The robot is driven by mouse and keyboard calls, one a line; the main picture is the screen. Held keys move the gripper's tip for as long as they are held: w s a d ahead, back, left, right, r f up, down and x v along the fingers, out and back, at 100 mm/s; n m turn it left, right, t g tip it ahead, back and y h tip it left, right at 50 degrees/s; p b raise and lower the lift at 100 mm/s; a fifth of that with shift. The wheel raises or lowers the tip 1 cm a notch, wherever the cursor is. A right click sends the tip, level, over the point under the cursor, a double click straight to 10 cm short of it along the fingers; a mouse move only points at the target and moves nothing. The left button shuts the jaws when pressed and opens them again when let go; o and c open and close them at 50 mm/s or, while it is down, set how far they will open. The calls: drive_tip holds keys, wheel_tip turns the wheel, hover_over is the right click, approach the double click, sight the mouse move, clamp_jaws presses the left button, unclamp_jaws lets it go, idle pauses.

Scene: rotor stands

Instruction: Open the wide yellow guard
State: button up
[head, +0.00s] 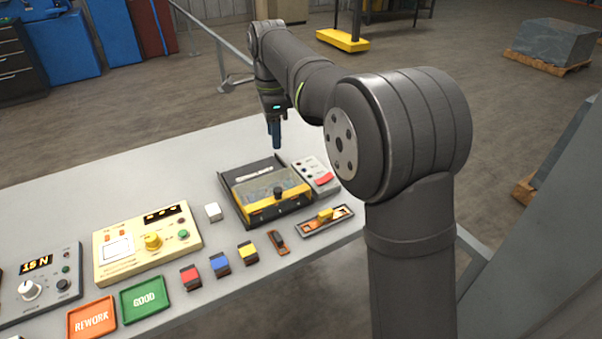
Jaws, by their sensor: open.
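The wide yellow guard (259,215) sits on a dark box-like device (234,205) towards the right of the table. It has a yellow frame around a dark, see-through panel and a black knob (278,193) near its front. The guard looks lowered over the device. My gripper (275,146) points down above and behind the device, apart from the guard. Its jaws are open and empty, though they show small and edge-on here. What lies under the panel is hard to make out.
Right of the device stands a pale panel with a red button (324,178). In front lie an orange-and-grey fixture (325,220), an orange clip (278,242) and coloured blocks (248,252). The table's back left is clear.

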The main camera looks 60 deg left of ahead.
sight(278, 189)
wheel_tip(278, 189, down, 17)
idle(0.4)
clamp_jaws()
